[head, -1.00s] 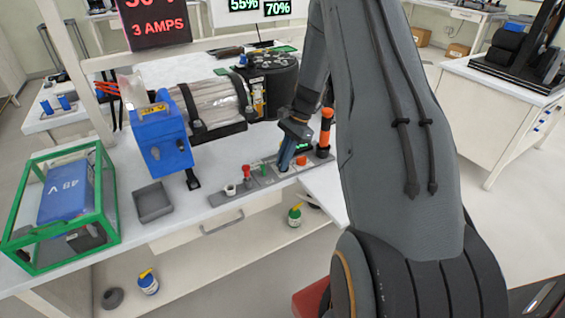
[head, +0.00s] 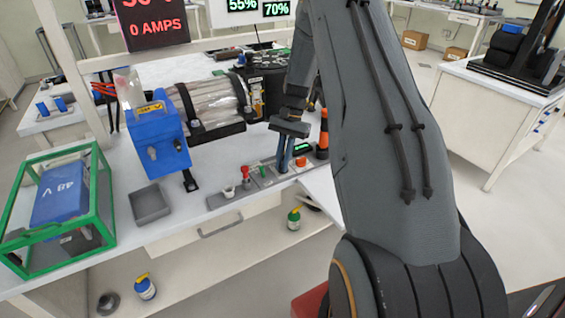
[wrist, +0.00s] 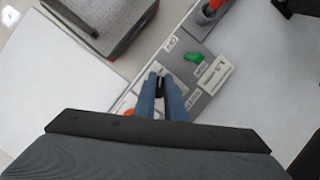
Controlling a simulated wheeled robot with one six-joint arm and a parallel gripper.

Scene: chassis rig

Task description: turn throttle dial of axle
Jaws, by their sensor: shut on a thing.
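My gripper (head: 284,160) reaches down onto the grey control panel (head: 246,194) at the front edge of the bench. In the wrist view, its blue fingers (wrist: 160,84) are shut on a small dark dial (wrist: 160,88), which I take for the throttle dial. The fingers cover most of it, so its pointer and markings are hidden. The axle unit (head: 205,105), a clear-covered cylinder with black straps, lies on the bench behind and left. A dark screen (head: 152,25) at the upper left reads 0 AMPS.
On the panel, a red-topped lever (head: 246,172), a green switch (wrist: 194,57) and an orange button (head: 301,162) sit close to the fingers. An orange-and-black post (head: 323,135) stands just right. A grey tray (head: 150,204) and green-framed battery box (head: 60,205) are farther left.

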